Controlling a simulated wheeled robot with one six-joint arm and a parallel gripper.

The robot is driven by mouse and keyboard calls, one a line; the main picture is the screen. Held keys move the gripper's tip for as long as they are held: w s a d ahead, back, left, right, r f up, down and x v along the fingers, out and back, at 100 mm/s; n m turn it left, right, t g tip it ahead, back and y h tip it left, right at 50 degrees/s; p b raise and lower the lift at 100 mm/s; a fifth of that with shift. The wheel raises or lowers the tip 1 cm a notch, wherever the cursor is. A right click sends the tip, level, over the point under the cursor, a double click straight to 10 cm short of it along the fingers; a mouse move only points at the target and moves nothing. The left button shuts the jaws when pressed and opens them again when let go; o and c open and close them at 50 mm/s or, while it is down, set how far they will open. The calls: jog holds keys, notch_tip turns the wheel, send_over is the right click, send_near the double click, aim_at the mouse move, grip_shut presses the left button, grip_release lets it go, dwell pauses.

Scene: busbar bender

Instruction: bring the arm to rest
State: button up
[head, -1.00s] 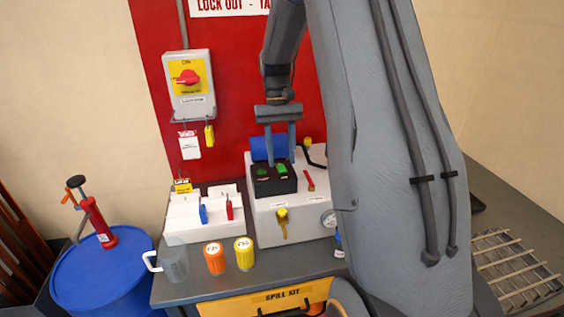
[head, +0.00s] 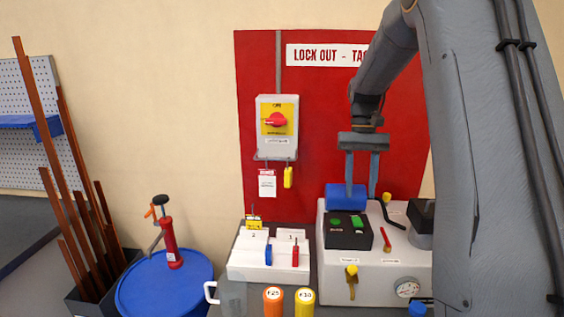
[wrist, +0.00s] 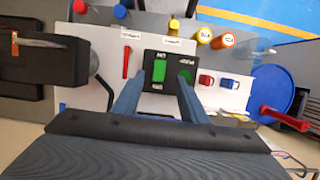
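My gripper (head: 362,176) hangs fingers-down in front of the red board, above the white bender unit (head: 375,270). Its two blue-grey fingers are apart with nothing visible between them. In the wrist view my gripper (wrist: 158,100) also shows its two fingers apart. Below it is the black control box (head: 348,231) with two green buttons; the wrist view shows the control box (wrist: 168,71) close ahead of the fingertips. The gripper looks clear of the box, but the exact gap is hard to tell.
A blue cylinder (head: 346,197) sits behind the control box. A red-handled switch (head: 276,120) hangs on the board. A white tray (head: 268,262), orange bottle (head: 273,301) and yellow bottle (head: 304,301) stand left of the unit. A blue drum (head: 165,285) with a red pump stands farther left.

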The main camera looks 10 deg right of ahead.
jog(key=s+a+f+b, duration=0.1)
jog(key=s+a+f, duration=0.1)
jog(key=a, duration=0.1)
jog(key=s+a+f+n+t, duration=0.1)
jog(key=s+a+f, duration=0.1)
jog(key=a+f, duration=0.1)
jog(key=s+a+f+t+b, duration=0.1)
jog(key=s+a+f, duration=0.1)
jog(key=a, duration=0.1)
jog(key=shift+s+f+n+h+b, duration=0.25)
jog(key=shift+s+n+h+b, duration=0.05)
jog(key=shift+h+b, duration=0.1)
jog(key=s+a+f+n+t+b, duration=0.1)
jog(key=s+a+f+t+b, duration=0.1)
jog(key=s+a+f, duration=0.4)
jog(key=s+f, duration=0.1)
jog(key=s, duration=0.4)
jog(key=shift+a+f+n+t, duration=0.2)
jog(key=shift+a+n+t, duration=0.1)
jog(key=shift+a, duration=0.05)
jog(key=shift+s, duration=0.1)
